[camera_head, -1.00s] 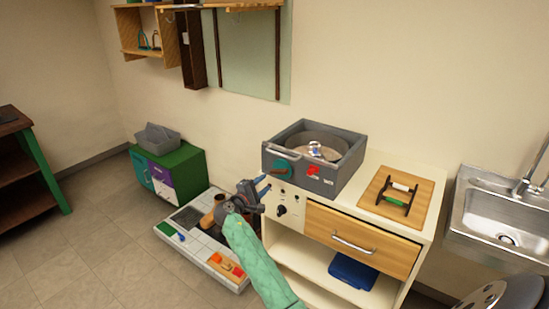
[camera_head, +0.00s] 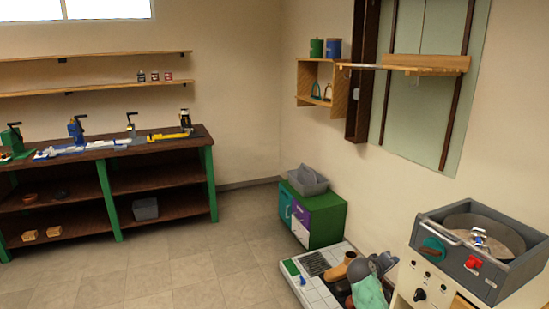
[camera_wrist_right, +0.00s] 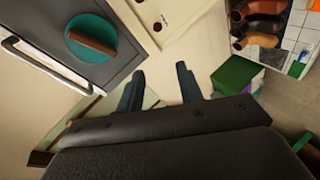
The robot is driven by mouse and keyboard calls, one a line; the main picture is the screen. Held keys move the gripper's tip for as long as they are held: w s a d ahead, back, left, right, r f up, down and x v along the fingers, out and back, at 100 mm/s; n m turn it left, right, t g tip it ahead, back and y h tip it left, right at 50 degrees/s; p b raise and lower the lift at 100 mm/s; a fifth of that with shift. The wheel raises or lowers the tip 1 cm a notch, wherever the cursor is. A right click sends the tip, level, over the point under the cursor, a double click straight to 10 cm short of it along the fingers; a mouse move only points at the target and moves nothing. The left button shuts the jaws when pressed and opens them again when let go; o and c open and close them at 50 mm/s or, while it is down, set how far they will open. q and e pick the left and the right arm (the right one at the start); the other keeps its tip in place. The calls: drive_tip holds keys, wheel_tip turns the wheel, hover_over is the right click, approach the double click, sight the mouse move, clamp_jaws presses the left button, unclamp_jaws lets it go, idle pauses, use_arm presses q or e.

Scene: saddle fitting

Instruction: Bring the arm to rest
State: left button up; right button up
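My right arm, with a green sleeve (camera_head: 369,293), comes in at the bottom right of the head view. Its gripper (camera_head: 388,262) is near the left side of the white cabinet, in front of the tiled floor platform. In the right wrist view the two dark fingers of my right gripper (camera_wrist_right: 160,78) stand apart with nothing between them. My left gripper is not in view.
A grey box with a teal knob (camera_head: 433,249) sits on the white cabinet (camera_head: 405,282), close to my right gripper. A tiled platform (camera_head: 313,291) with boots lies beside it. A green chest (camera_head: 325,217) and long workbench (camera_head: 107,150) stand farther back. Open floor lies left.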

drive_tip(key=s+a+f+g+y, duration=0.2)
drive_tip(key=s+a+f+y, duration=0.8)
drive_tip(key=s+a+f, duration=1)
drive_tip(key=s+a+f+g, duration=0.1)
drive_tip(key=s+f, duration=0.5)
drive_tip(key=s, duration=0.5)
drive_tip(key=s+a+f+g+y, duration=0.1)
drive_tip(key=s+f+g, duration=0.1)
drive_tip(key=s+f, duration=0.4)
drive_tip(key=s+a+f+g, duration=0.1)
drive_tip(key=s+f, duration=0.5)
drive_tip(key=s, duration=1)
drive_tip(key=shift+f+m+g, duration=0.2)
drive_tip(key=shift+m+g, duration=0.2)
drive_tip(key=shift+s+a, duration=0.1)
